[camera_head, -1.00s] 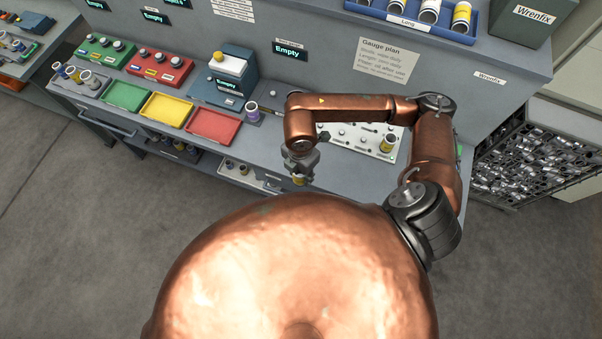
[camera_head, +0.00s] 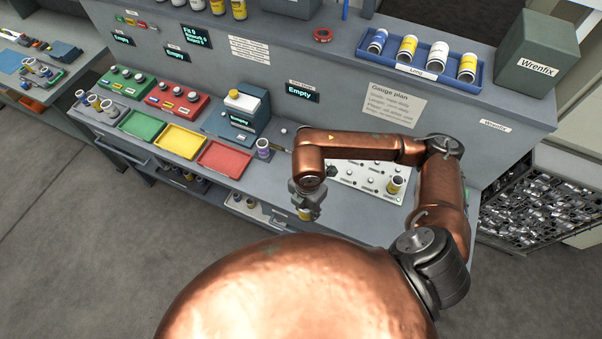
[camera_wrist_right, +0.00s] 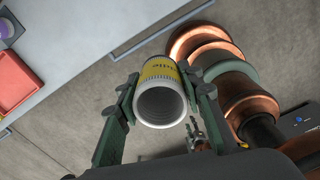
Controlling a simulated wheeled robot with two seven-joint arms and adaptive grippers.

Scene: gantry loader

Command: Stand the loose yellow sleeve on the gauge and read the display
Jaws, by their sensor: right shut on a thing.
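A yellow sleeve (camera_head: 305,214) with a white rim is held in my right gripper (camera_head: 306,203), in front of the bench edge and above the floor. In the right wrist view the same sleeve (camera_wrist_right: 158,92) sits between the two fingers, its open end facing the camera. A dark blue device (camera_head: 254,116) with a yellow and white top stands on the bench behind the trays; its small display (camera_head: 240,121) seems to read "Empty". A larger display (camera_head: 302,92) on the back panel reads "Empty". I cannot tell which unit is the gauge.
Green (camera_head: 140,122), yellow (camera_head: 180,139) and red (camera_head: 225,156) trays line the bench front. A purple-marked sleeve (camera_head: 263,148) stands right of them. A white pegged board (camera_head: 362,177) carries another yellow sleeve (camera_head: 396,184). A blue rack (camera_head: 420,76) holds several sleeves above.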

